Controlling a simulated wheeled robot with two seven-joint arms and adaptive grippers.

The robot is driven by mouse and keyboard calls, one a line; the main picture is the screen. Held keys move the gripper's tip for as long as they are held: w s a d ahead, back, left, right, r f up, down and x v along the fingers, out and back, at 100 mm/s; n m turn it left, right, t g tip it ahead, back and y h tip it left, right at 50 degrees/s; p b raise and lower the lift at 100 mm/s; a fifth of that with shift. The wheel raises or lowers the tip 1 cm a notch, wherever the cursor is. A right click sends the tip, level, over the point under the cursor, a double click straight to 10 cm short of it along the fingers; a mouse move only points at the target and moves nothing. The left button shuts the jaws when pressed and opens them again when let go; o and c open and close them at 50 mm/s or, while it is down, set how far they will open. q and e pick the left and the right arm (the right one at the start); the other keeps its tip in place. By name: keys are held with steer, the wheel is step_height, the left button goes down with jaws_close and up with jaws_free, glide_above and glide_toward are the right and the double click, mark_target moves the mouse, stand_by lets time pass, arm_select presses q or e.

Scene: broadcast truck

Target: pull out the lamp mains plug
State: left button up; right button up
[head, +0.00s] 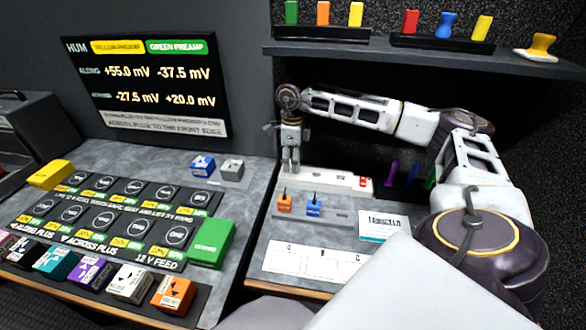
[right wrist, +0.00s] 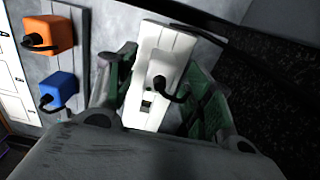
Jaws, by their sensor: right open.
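A white power strip (head: 330,180) lies along the back of the right-hand bench and has a red switch at its right end. In the right wrist view, a white plug (right wrist: 160,68) with a black cord sits on the strip (right wrist: 148,112). I take it as the lamp mains plug, though no label shows. My right gripper (head: 290,168) points down over the left part of the strip. In the right wrist view its green fingers stand open, one on each side of the plug. I cannot tell whether they touch it. My left gripper is out of view.
An orange plug (head: 285,203) and a blue plug (head: 314,207) stand in front of the strip. A rack with purple and green items (head: 392,174) is to its right. A shelf (head: 420,57) hangs above. Labelled modules (head: 130,284) fill the left bench.

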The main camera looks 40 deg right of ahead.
step_height(320, 180, down, 2)
steer(key=shift+f, duration=0.15)
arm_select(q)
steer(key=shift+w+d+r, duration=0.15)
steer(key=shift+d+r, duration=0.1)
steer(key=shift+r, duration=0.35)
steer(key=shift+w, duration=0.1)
arm_select(e)
steer(key=c, duration=1.1)
steer(key=shift+c, duration=0.2)
